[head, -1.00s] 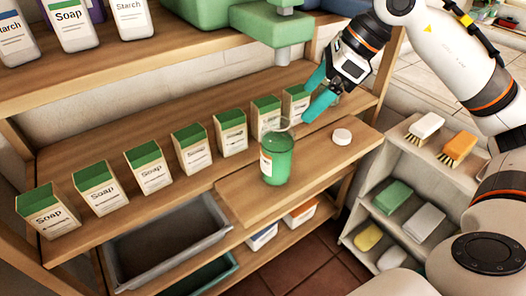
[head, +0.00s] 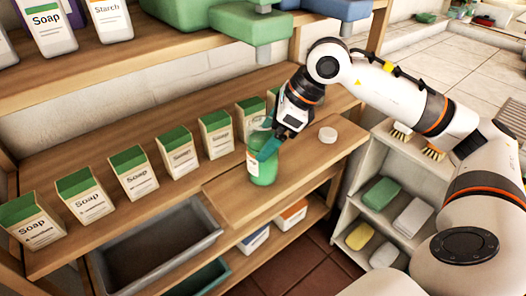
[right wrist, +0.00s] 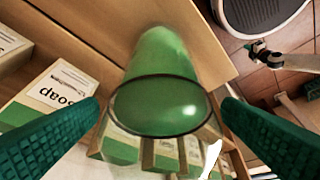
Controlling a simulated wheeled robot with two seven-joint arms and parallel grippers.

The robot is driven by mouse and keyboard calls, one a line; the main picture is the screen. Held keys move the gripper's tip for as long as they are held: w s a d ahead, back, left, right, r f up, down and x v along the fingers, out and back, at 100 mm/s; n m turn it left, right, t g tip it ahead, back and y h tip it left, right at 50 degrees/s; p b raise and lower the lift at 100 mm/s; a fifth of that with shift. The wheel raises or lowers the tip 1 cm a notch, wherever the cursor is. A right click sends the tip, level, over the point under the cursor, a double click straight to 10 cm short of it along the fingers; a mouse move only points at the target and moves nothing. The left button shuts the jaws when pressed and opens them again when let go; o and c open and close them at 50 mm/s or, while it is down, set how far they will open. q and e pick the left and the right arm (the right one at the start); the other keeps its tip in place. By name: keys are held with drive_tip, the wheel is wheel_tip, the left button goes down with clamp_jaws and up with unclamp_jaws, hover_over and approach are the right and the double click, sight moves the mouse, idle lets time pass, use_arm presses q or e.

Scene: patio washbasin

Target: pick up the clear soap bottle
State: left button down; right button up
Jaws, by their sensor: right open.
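The clear soap bottle (head: 262,170), holding green liquid and bearing a pale label, stands upright on the small raised wooden board (head: 225,192). My right gripper (head: 268,150) is open, with its teal fingers at the upper part of the bottle, partly covering it. In the right wrist view the bottle (right wrist: 160,75) lies between the two spread fingers of the gripper (right wrist: 165,125), with its round clear rim towards the camera. Gaps show on both sides. My left gripper is not in view.
A white round lid (head: 327,134) lies on the board right of the bottle. A row of soap cartons (head: 134,174) stands behind and left. A green container (head: 257,27) hangs over the shelf from above. A small rack (head: 372,215) with sponges and brushes stands right.

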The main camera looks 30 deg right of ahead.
drive_tip(key=shift+c, duration=0.6)
drive_tip(key=c, duration=1.7)
drive_tip(key=shift+r, duration=0.1)
